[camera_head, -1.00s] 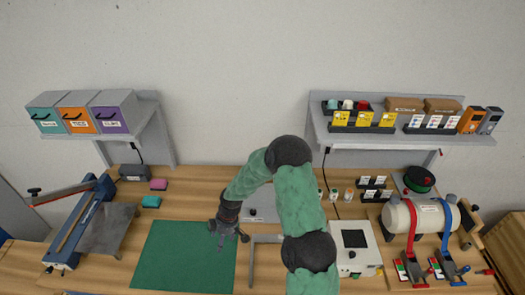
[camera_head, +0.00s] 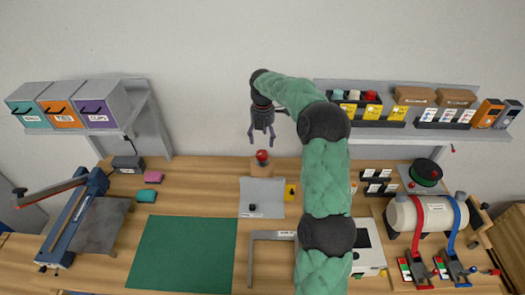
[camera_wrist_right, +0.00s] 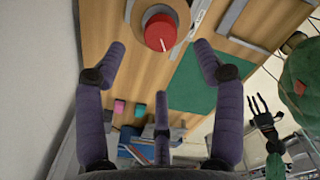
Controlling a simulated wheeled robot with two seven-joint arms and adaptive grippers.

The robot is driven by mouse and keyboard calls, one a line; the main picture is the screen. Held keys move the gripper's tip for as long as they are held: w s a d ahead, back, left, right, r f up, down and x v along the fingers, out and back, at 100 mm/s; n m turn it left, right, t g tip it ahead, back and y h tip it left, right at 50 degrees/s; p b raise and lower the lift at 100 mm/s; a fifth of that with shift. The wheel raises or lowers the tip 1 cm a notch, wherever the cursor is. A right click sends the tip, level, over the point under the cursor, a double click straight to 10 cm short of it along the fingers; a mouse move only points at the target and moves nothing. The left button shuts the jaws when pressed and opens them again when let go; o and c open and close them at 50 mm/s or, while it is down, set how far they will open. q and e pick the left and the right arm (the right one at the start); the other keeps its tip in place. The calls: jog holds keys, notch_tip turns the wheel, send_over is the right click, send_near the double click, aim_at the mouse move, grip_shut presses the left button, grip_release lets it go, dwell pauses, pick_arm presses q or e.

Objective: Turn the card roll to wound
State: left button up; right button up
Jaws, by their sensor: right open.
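A red round knob (camera_head: 262,155) stands on a wooden block at the back of the bench. In the right wrist view the knob (camera_wrist_right: 160,31) has a white line on its top. I cannot tell whether this is the card roll's knob. My right gripper (camera_head: 262,139) is open and empty just above it in the head view, fingers down. In the right wrist view its spread fingers (camera_wrist_right: 161,66) are apart from the knob. A dark gripper, seemingly my left (camera_wrist_right: 262,118), shows with spread fingers at the right of the wrist view, away from the knob.
A grey sheet-like plate (camera_head: 262,196) lies in front of the knob, and a green mat (camera_head: 183,254) front left. A white cylinder (camera_head: 415,218) with red and blue straps stands right. A loaded shelf (camera_head: 400,133) hangs right of my right gripper.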

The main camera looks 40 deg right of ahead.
aim_at(262, 153)
notch_tip(262, 153, down, 8)
dwell(0.4)
jog(key=c, duration=1.1)
